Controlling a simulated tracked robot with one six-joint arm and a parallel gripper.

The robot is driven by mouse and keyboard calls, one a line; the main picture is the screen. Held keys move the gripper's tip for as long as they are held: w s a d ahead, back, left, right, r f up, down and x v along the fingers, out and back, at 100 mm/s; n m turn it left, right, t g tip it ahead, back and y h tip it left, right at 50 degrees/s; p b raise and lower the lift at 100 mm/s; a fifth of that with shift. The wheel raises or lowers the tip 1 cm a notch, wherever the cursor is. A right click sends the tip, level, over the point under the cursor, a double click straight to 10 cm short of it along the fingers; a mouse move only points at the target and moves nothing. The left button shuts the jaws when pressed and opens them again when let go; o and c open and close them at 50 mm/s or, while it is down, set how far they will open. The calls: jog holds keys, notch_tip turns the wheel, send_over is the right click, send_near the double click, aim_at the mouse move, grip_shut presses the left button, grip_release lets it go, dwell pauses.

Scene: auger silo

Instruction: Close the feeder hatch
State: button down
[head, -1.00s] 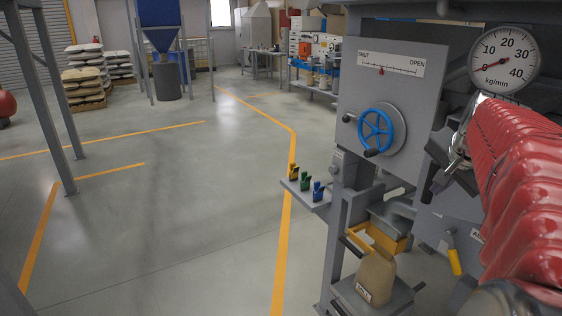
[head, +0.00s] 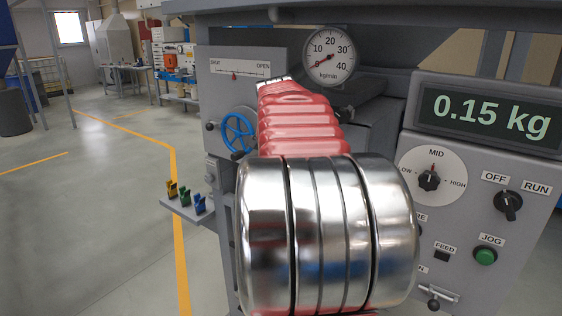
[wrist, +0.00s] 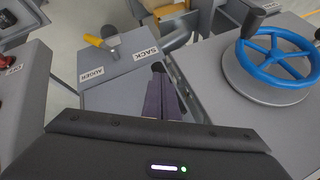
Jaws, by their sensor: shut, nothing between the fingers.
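The blue handwheel (head: 238,132) is on a grey panel, below a SHUT–OPEN scale (head: 240,68). The scale's red pointer (head: 234,76) stands between the two ends, a little nearer SHUT. The hatch itself cannot be made out. In the wrist view the wheel (wrist: 278,58) is at the upper right, with a dark knob (wrist: 253,20) on its rim. My gripper (wrist: 158,68) is shut and empty, left of the wheel and apart from it. In the head view my red-sleeved arm hides the gripper and partly covers the panel right of the wheel.
A control box (head: 475,190) with display, switches and buttons stands at the right. A round gauge (head: 328,58) is above my arm. A small shelf with coloured clips (head: 186,197) juts out below the wheel. A yellow-handled lever (wrist: 96,41) is at the wrist view's upper left.

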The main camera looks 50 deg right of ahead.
jog(key=shift+w+d, duration=0.1)
jog(key=shift+d, duration=0.4)
jog(key=s+a+r, duration=0.1)
jog(key=a+r, duration=0.7)
jog(key=a, duration=0.1)
jog(key=shift+s+a, duration=0.15)
jog(key=shift+s, duration=0.25)
dwell(0.5)
